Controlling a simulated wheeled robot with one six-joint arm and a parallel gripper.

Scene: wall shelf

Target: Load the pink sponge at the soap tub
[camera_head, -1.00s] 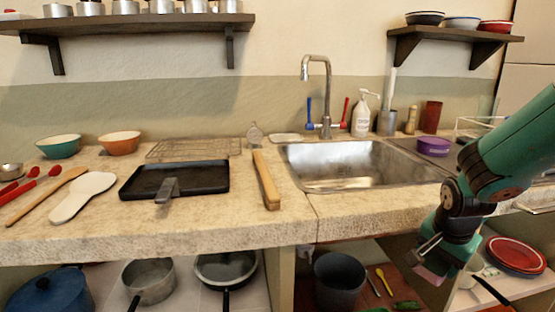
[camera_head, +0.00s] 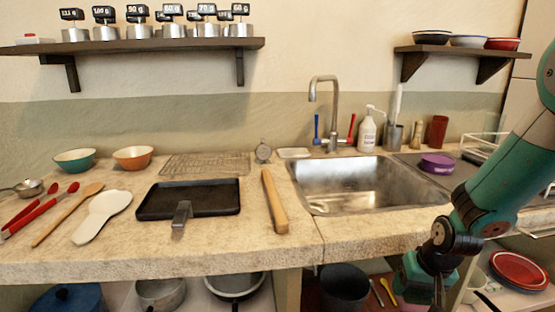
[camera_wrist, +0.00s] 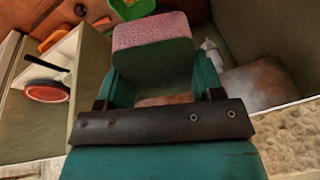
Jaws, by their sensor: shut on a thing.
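The pink sponge (camera_wrist: 152,31) shows in the wrist view as a block with a speckled pink face and an olive body. My gripper (camera_wrist: 160,72) is shut on it, with a teal finger on each side of the olive part. In the head view my gripper (camera_head: 438,297) hangs low at the bottom edge, in front of the counter's front edge and right of the sink. The sponge cannot be made out there. A round purple tub (camera_head: 437,164), which looks like the soap tub, stands on the counter right of the sink, above and behind my gripper.
The steel sink (camera_head: 350,186) lies left of the tub. A soap bottle (camera_head: 366,132), a grey cup (camera_head: 393,136) and a red cup (camera_head: 437,131) stand behind. A wire rack (camera_head: 487,147) is to the right. The stone counter edge (camera_head: 385,224) lies above my gripper.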

